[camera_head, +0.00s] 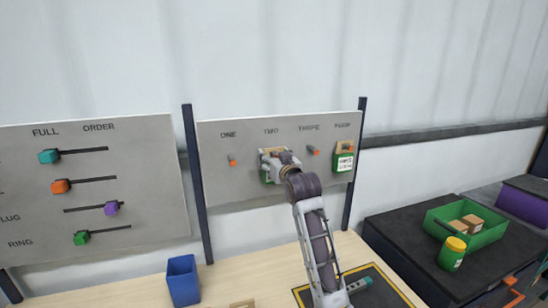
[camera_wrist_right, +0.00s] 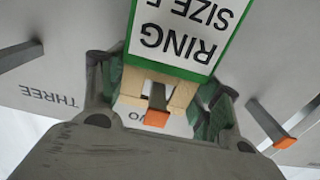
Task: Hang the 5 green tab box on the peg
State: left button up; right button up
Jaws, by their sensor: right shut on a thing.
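My right gripper (camera_head: 278,160) is at the board, over the peg under TWO. In the wrist view my right gripper (camera_wrist_right: 160,98) is shut on the tan tab (camera_wrist_right: 183,97) of a green-edged white box (camera_wrist_right: 180,38), whose label reads RING SIZE 5. The peg (camera_wrist_right: 156,105), grey with an orange tip, shows in the opening of the tab, between the fingers. How far the tab is along the peg is hard to tell. In the head view a bit of the green box (camera_head: 264,177) shows beside the gripper. My left gripper is out of view.
Orange-tipped pegs stand under ONE (camera_head: 232,161) and THREE (camera_head: 313,151). Another green box (camera_head: 344,160) hangs under FOUR. A blue bin (camera_head: 183,281) stands on the table. A green tray (camera_head: 488,236) and a green jar (camera_head: 451,255) are at right.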

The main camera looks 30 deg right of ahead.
dwell(0.4)
jog(key=o, duration=1.1)
jog(key=v, duration=1.2)
jog(key=shift+s+f, duration=0.1)
jog(key=shift+f, duration=0.05)
dwell(0.4)
